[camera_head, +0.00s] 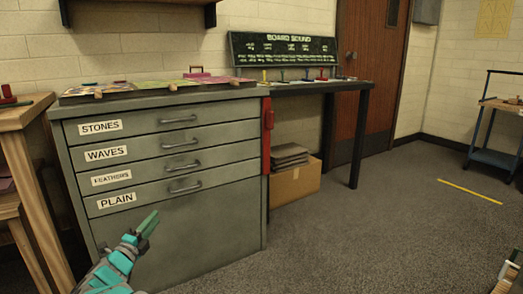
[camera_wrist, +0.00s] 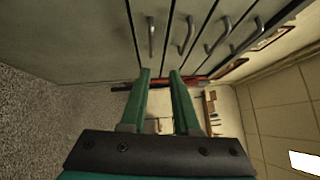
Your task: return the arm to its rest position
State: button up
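My gripper (camera_head: 148,222) is at the lower left in the head view, in front of the grey drawer cabinet (camera_head: 200,226). In the wrist view my gripper (camera_wrist: 160,76) shows two green fingers with a gap between them and nothing held. The fingers are apart from the cabinet's drawer handles, which show beyond them at the top. The cabinet's drawers are labelled STONES, WAVES, FEATHERS and PLAIN (camera_head: 117,200), and all look shut. My arm comes up from the bottom edge in the head view.
Patterned sheets (camera_head: 140,88) lie on the cabinet top. A wooden table (camera_head: 22,115) stands at the left. A dark table (camera_head: 350,85) adjoins the cabinet, with a cardboard box (camera_head: 296,180) below. A blue cart (camera_head: 485,155) stands far right. The floor at centre right is clear.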

jog(key=w+d+r+n+g+y+p, duration=0.1)
jog(key=w+r+n+g+y+p, duration=0.2)
jog(key=r+n+y, duration=0.6)
jog(key=s+d+r+n+g+y, duration=0.1)
jog(key=s+d+r+n+g, duration=0.15)
jog(key=d+r, duration=0.2)
jog(key=s+d+f+n+g+h+p, duration=0.2)
jog(key=s+d+n+g, duration=0.3)
jog(key=s+d, duration=1.7)
jog(key=s+d+f+n+g+h+p, duration=0.3)
jog(key=s+d+g, duration=0.7)
jog(key=s+d, duration=1.1)
jog(key=s+n+h, duration=0.1)
jog(key=s+n, duration=0.1)
jog(key=s, duration=0.6)
jog(key=shift+d+p, duration=0.4)
jog(key=shift+f, duration=0.1)
